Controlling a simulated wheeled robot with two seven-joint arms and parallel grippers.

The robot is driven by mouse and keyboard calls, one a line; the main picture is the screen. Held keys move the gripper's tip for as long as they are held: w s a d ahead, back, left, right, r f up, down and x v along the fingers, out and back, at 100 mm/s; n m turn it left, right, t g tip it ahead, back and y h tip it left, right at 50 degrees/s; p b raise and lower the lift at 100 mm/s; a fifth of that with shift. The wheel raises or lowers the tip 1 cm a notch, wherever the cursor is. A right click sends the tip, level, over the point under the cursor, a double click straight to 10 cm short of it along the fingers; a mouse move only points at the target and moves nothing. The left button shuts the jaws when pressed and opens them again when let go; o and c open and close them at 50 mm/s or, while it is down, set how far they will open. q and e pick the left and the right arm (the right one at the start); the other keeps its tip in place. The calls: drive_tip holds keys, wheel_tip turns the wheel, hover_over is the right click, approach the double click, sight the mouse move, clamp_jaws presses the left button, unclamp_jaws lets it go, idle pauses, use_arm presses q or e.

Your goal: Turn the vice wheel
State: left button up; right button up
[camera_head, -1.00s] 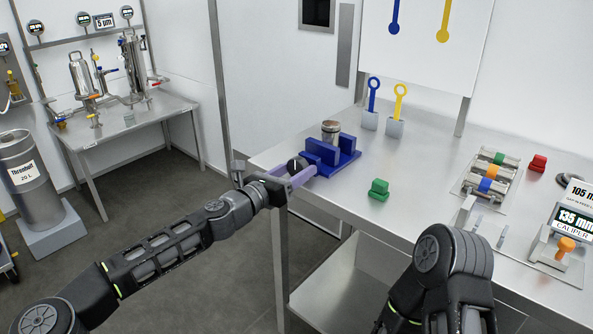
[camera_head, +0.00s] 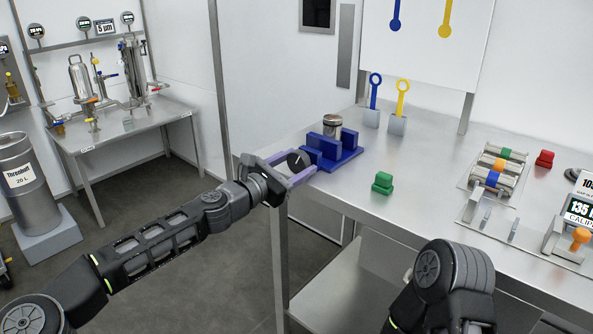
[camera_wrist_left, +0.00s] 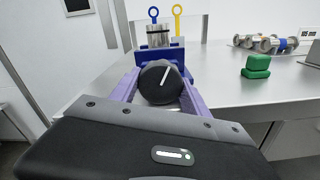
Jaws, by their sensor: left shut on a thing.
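The blue vice (camera_head: 335,153) stands at the left end of the steel table and holds a metal cylinder (camera_head: 332,127) upright. Its black round wheel (camera_head: 297,161) faces the table's left edge. My left gripper (camera_head: 292,170) has its purple fingers shut on the wheel, one on each side. In the left wrist view the wheel (camera_wrist_left: 160,82) sits between the fingers, its white line leaning to the right of upright. The vice (camera_wrist_left: 160,52) is right behind it. My right arm shows at the lower right, but its gripper is out of view.
A green block (camera_head: 383,184) lies right of the vice. Blue (camera_head: 374,100) and yellow (camera_head: 400,105) ring-topped tools stand in holders behind. Rollers (camera_head: 497,170), a red block (camera_head: 544,158) and a caliper (camera_head: 575,225) are farther right.

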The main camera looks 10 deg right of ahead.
use_arm(q)
drive_tip(key=o, duration=1.4)
drive_tip(key=v, duration=0.7)
drive_tip(key=shift+s+a+b, duration=0.25)
drive_tip(key=shift+a+b, duration=0.05)
drive_tip(key=shift+b, duration=0.15)
